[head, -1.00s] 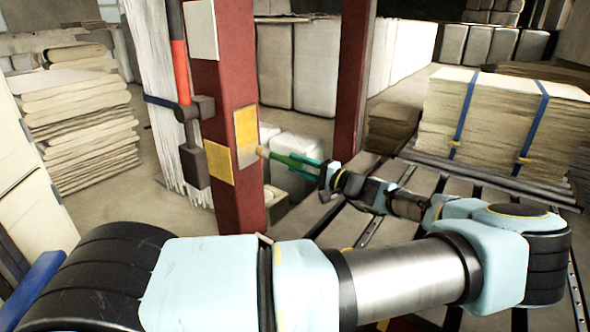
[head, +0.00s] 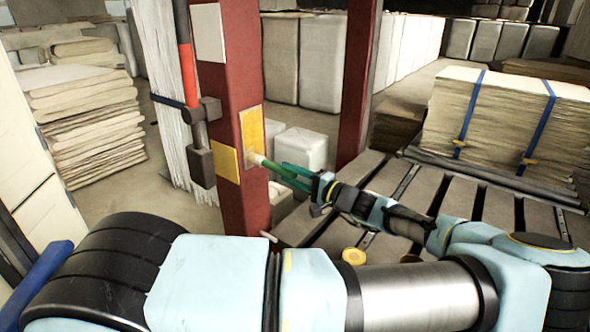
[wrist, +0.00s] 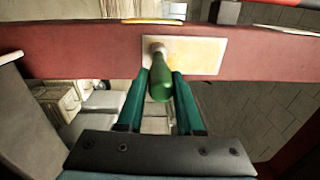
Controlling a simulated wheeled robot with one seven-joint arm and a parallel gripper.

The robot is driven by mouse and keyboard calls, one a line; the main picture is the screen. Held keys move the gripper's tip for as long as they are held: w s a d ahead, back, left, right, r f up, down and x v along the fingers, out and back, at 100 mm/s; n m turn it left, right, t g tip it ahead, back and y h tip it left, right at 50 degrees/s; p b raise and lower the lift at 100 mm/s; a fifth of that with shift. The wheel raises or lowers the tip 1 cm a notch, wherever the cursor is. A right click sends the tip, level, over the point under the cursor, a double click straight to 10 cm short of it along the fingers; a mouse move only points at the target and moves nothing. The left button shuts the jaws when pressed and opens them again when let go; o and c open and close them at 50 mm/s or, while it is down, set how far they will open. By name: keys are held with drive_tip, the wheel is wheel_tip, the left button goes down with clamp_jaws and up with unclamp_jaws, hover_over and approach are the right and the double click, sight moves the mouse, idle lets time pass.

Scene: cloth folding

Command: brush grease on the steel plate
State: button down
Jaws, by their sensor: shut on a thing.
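The steel plate (head: 251,130) is a small upright rectangle on the right face of a red post. Most of it is covered in yellow, with a paler strip at its lower end. In the wrist view, the plate (wrist: 205,52) has this pale strip at its left. My gripper (head: 284,172) has green fingers and is shut on the green handle of a brush (head: 266,165). In the wrist view, the brush (wrist: 160,84) stands between the fingers (wrist: 160,88). Its pale tip meets the plate's lower end; the exact contact is hidden.
The red post (head: 236,195) also bears a white sheet (head: 207,33) and a yellow patch (head: 226,161). A hammer-like tool (head: 200,150) hangs left of it. A round yellow thing (head: 353,257) lies beyond my arm. Strapped board stacks (head: 505,120) stand at right.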

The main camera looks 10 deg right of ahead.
drive_tip(key=shift+s+a+r+p, duration=0.75)
drive_tip(key=shift+s+a+p, duration=0.1)
drive_tip(key=shift+p, duration=0.1)
drive_tip(key=shift+w+d+f+b, duration=0.15)
drive_tip(key=shift+w+d+b, duration=0.15)
drive_tip(key=shift+w+d, duration=0.3)
drive_tip(key=w+d+b, duration=0.2)
drive_tip(key=w+d, duration=0.3)
drive_tip(key=shift+s+a+p, duration=1.15)
drive_tip(key=shift+s+a, duration=0.95)
drive_tip(key=shift+s, duration=0.05)
drive_tip(key=shift+s+a+p, duration=0.45)
drive_tip(key=shift+s+a, duration=0.45)
drive_tip(key=shift+a, duration=0.15)
drive_tip(key=shift+d, duration=0.1)
